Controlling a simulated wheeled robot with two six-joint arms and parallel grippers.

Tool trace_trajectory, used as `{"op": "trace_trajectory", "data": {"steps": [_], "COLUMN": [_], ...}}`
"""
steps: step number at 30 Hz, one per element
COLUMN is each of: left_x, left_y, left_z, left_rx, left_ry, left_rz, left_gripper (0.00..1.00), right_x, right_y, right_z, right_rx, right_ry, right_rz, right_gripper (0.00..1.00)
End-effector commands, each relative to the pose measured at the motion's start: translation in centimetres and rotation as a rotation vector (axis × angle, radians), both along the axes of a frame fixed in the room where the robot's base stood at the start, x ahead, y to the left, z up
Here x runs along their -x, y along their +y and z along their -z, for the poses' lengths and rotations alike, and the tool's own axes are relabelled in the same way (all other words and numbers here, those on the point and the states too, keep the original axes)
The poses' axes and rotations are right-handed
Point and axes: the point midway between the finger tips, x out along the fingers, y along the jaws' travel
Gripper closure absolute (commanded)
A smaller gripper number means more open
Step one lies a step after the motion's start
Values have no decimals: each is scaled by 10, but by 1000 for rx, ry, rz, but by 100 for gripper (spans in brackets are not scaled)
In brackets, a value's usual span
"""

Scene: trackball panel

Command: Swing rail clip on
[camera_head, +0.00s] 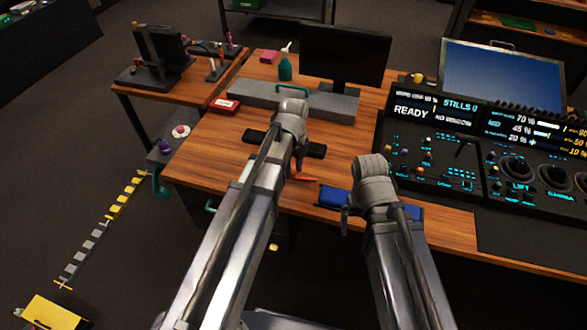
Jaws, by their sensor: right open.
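The control panel (470,145) stands at the right with lit readouts, small coloured knobs and dark round controls. I cannot pick out the rail clip with certainty. A small orange piece (304,178) lies on the desk by my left gripper. My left gripper (298,165) is over the middle of the wooden desk, mostly hidden behind its own wrist; its jaws cannot be made out. My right gripper (345,213) is open near the desk's front edge, beside a blue tray (333,197), which my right wrist partly covers.
A red box (226,105) lies at the left. A dark bar (315,149) lies mid-desk. The desk's left part (205,160) is clear.

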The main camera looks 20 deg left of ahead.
Motion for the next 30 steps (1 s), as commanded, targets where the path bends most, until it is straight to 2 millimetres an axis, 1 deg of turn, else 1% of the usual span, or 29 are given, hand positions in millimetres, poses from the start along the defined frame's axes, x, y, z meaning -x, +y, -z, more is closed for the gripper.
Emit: {"op": "trace_trajectory", "data": {"steps": [1, 10, 30], "left_x": [0, 0, 0], "left_y": [0, 0, 0], "left_z": [0, 0, 0], "left_rx": [0, 0, 0], "left_ry": [0, 0, 0], "left_rz": [0, 0, 0], "left_gripper": [67, 100, 100], "right_x": [0, 0, 0], "right_y": [0, 0, 0], "right_z": [0, 0, 0], "right_rx": [0, 0, 0], "right_ry": [0, 0, 0], "right_rz": [0, 0, 0], "right_gripper": [0, 0, 0]}}
